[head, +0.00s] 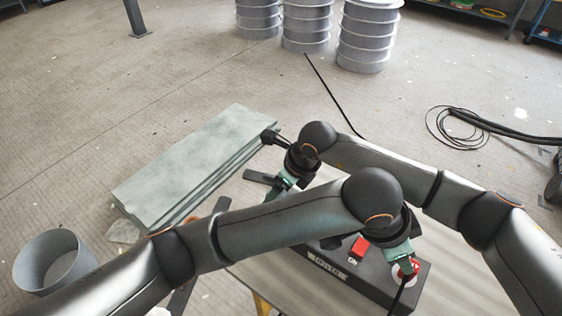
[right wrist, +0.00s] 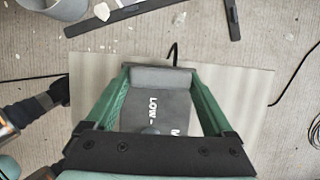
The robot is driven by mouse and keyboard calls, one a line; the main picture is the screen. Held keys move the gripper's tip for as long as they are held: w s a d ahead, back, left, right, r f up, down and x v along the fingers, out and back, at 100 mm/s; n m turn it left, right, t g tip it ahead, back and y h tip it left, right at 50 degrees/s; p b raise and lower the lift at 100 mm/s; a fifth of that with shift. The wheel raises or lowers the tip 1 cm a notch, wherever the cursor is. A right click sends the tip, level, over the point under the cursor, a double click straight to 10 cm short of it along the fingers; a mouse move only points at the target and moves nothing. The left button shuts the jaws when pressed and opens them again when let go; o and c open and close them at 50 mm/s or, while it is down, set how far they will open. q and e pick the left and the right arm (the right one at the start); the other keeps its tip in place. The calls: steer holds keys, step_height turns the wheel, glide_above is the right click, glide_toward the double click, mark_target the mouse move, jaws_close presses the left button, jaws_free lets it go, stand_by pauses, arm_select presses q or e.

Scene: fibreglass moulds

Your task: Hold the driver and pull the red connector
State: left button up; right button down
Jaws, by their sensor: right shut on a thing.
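The dark driver box (head: 372,284), with a white DRIVER label and a red ON switch (head: 358,246), lies on a pale board (head: 455,270). My left arm crosses over it and hides its left part. My left gripper (head: 405,266) points down at the driver's right end, at the red connector (head: 413,266), which is partly hidden; whether its fingers grip it I cannot tell. My right gripper (head: 282,188) reaches down beyond my left arm. In the right wrist view its green fingers are shut on the grey driver (right wrist: 165,104), marked LOW, one on each side.
Greenish slabs (head: 195,165) are stacked on the floor at left, near a grey bucket (head: 55,262). Stacked pale tubs (head: 365,35) stand at the back. A coiled black cable (head: 455,125) lies at right. My arms cross closely above the board.

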jaws_free()
steer(key=shift+r, duration=0.1)
